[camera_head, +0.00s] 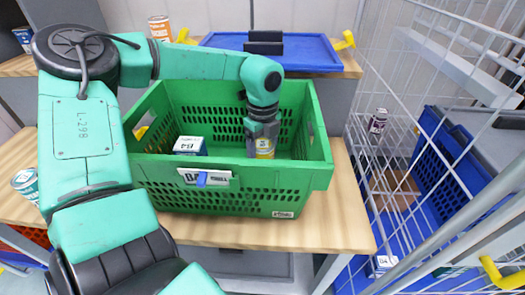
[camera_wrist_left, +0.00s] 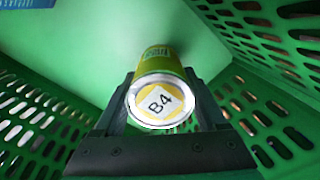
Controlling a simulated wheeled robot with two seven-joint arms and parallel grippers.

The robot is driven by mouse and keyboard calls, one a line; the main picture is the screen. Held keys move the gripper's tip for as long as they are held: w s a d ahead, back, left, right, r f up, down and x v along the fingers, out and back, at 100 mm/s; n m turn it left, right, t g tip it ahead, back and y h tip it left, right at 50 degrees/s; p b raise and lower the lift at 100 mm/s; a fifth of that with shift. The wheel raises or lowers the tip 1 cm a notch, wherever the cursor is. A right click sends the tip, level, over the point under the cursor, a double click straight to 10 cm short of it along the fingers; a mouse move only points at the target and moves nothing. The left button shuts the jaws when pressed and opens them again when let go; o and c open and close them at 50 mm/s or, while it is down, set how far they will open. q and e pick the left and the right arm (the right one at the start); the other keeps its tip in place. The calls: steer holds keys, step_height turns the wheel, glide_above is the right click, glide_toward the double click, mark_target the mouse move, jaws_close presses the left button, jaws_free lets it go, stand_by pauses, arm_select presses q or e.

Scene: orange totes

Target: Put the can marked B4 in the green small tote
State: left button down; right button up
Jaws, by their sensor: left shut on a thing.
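The green small tote (camera_head: 235,201) stands on the wooden table in the head view. A yellow can (camera_head: 265,149) is inside it, partly hidden by my gripper and the near wall. In the left wrist view the can (camera_wrist_left: 164,72) shows a B4 mark on its end. My left gripper (camera_head: 262,134) reaches down into the tote and is shut on this can. In the left wrist view its fingers (camera_wrist_left: 163,100) lie on both sides of the can. The tote's green walls (camera_wrist_left: 90,50) surround the can there. My right gripper is not in view.
A white and blue box marked B4 (camera_head: 190,146) is in the tote, left of the can. An orange can (camera_head: 160,28) is at the back left, a teal can (camera_head: 26,184) at the left. A wire cage (camera_head: 400,130) stands on the right.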

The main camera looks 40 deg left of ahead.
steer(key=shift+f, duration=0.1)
arm_select(q)
steer(key=shift+c, duration=1.8)
jaws_free()
steer(key=o, duration=0.4)
steer(key=shift+c, duration=0.2)
steer(key=shift+w+r, duration=0.1)
steer(key=shift+r, duration=1.15)
step_height(320, 180, up, 10)
steer(key=shift+f+p, duration=0.1)
steer(key=shift+p, duration=0.2)
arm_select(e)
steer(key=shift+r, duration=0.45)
